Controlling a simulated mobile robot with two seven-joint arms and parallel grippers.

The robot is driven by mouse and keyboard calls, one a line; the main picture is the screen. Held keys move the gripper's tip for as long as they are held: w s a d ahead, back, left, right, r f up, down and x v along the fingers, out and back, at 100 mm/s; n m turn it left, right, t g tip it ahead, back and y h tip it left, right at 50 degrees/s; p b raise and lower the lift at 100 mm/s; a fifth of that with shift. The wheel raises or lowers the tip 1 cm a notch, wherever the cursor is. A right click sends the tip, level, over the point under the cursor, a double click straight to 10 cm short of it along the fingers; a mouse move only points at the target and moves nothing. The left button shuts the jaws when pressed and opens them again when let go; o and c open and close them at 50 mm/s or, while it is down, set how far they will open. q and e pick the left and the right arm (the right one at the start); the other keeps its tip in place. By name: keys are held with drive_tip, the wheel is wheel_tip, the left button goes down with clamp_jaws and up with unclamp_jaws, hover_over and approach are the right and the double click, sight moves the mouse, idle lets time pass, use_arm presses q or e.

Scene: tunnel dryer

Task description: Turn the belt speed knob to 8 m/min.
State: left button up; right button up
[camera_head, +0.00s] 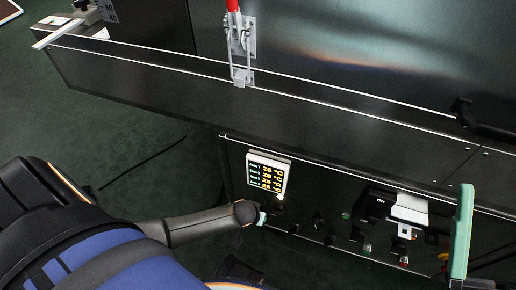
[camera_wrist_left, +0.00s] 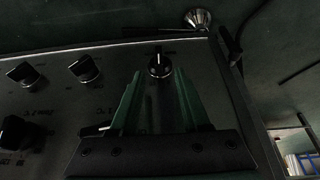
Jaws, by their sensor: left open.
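In the left wrist view a small black knob (camera_wrist_left: 159,67) with a white pointer line sits on the dark control panel (camera_wrist_left: 110,62). My left gripper (camera_wrist_left: 159,78) is open, with its green fingers on either side of this knob; I cannot tell whether they touch it. The pointer line stands about straight up in the picture. The markings around the knob are too dark to read, so I cannot tell its setting or whether it is the belt speed knob. In the head view my left gripper (camera_head: 262,217) is mostly hidden behind its wrist, at the panel's left side.
Two black knobs (camera_wrist_left: 86,69) (camera_wrist_left: 22,75) and a larger black one (camera_wrist_left: 14,132) are left of the gripper. Open floor (camera_head: 110,140) lies left.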

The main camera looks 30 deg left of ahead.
use_arm(q)
drive_tip(key=shift+b+x, duration=0.75)
drive_tip(key=shift+x, duration=0.9)
use_arm(e)
drive_tip(key=shift+w+a+f, duration=0.15)
drive_tip(key=shift+f, duration=1.2)
use_arm(q)
drive_tip(key=shift+c, duration=0.3)
clamp_jaws()
use_arm(e)
drive_tip(key=shift+r, duration=0.1)
